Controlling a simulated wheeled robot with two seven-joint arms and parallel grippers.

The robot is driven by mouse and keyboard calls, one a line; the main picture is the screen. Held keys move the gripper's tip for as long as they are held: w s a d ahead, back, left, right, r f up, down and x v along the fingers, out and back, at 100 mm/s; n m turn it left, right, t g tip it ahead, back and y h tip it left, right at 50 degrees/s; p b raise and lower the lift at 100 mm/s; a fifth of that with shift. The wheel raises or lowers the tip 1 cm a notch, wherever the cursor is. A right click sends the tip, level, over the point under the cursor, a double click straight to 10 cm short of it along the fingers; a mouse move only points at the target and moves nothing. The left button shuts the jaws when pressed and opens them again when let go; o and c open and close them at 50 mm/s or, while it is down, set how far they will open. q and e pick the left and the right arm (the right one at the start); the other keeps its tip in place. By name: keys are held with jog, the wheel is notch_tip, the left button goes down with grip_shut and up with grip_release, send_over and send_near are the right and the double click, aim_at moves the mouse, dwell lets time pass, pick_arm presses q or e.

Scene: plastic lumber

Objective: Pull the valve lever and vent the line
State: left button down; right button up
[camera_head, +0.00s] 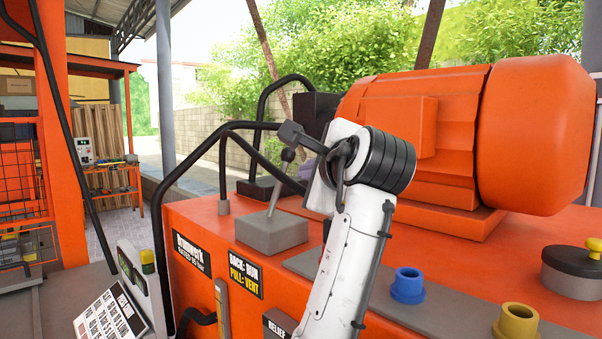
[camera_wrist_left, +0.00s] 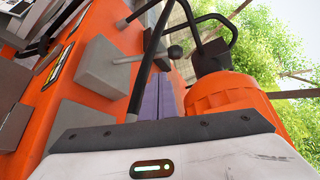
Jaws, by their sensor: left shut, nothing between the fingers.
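The valve lever (camera_head: 279,188) is a thin grey rod with a dark ball knob. It leans a little to the right out of a grey block (camera_head: 272,236) on the orange machine. A label (camera_head: 246,272) below reads "BACK: RUN, PULL: VENT". My left gripper (camera_head: 292,132) is shut and empty, its dark tip just above the knob in the head view. Whether they touch is unclear. In the left wrist view the lever's knob (camera_wrist_left: 175,52) stands apart from the white gripper body, with the grey block (camera_wrist_left: 98,68) to its left. My right gripper is not in view.
Black tube rails (camera_head: 190,165) curve over the machine's left part. A large orange motor (camera_head: 530,135) stands at the right. Blue (camera_head: 408,286) and yellow (camera_head: 517,323) fittings sit on the front right. A keypad panel (camera_head: 108,318) stands at lower left.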

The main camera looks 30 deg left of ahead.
aim_at(280, 183)
pick_arm(q)
jog(key=p+x, duration=0.2)
jog(key=x, duration=0.7)
jog(key=shift+w+a, duration=0.15)
jog(key=shift+a, duration=0.05)
